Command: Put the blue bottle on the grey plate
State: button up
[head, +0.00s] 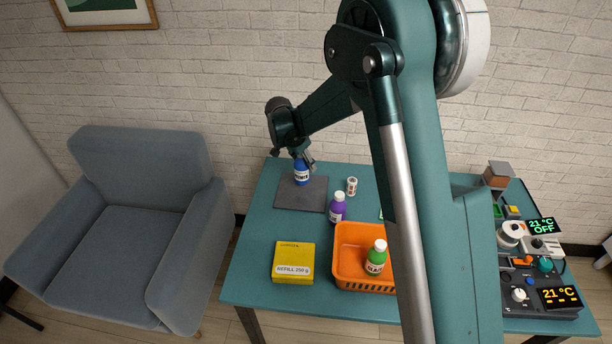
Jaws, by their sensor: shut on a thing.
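The blue bottle (301,177) is upright at the back left of the teal table, over the back part of the grey plate (302,195). The plate is a flat, dark grey square. My gripper (301,160) is at the top of the bottle, shut on it, with the fingers coming down from above. The bottle's top is hidden by the fingers. I cannot tell whether the bottle's base touches the plate or hangs just above it.
A purple bottle (337,208) and a small white jar (351,187) stand right of the plate. An orange basket (350,283) holds a green bottle (376,259). A yellow box (293,262) lies in front. Devices (540,298) fill the right end. My arm hides the table's middle.

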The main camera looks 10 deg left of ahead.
aim_at(299, 159)
jog(key=shift+f, duration=0.95)
jog(key=shift+f, duration=0.1)
jog(key=shift+f+b, duration=0.35)
jog(key=shift+f, duration=1.4)
jog(key=shift+f, duration=0.15)
jog(key=o, duration=1)
jog(key=shift+o, duration=0.2)
jog(key=p+v, duration=0.1)
jog(key=v, duration=1.1)
jog(key=shift+d+r, duration=0.15)
jog(key=shift+r, duration=0.15)
